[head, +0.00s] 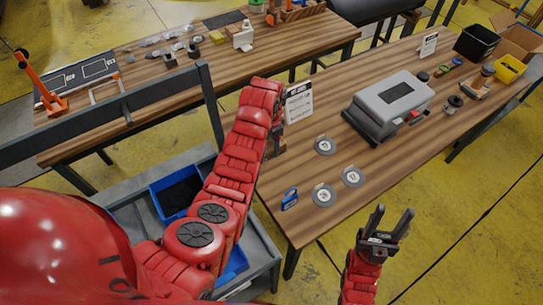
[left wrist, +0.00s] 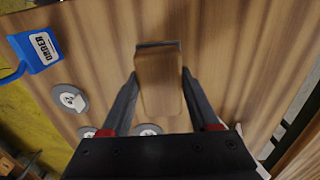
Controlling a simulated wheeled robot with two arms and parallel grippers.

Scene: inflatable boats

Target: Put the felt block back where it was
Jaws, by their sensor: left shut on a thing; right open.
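The felt block (left wrist: 160,82) shows in the left wrist view as a wooden block with a dark strip along its far edge. My left gripper (left wrist: 160,88) is shut on it, with one finger on each side. Wooden table top lies beyond the block; I cannot tell whether the block touches it. In the head view my left gripper (head: 276,147) is at the near left end of the right table, partly hidden by my arm, and the block is not clear there. My right gripper (head: 391,222) is open and empty, in front of the table's near edge.
Three grey discs with tags (head: 325,146) and a small blue item (head: 289,199) lie on the right table (head: 300,225). A white sign (head: 299,102) stands beside my left arm. A grey machine (head: 393,103) stands mid-table. A blue bin (head: 178,193) sits on a cart.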

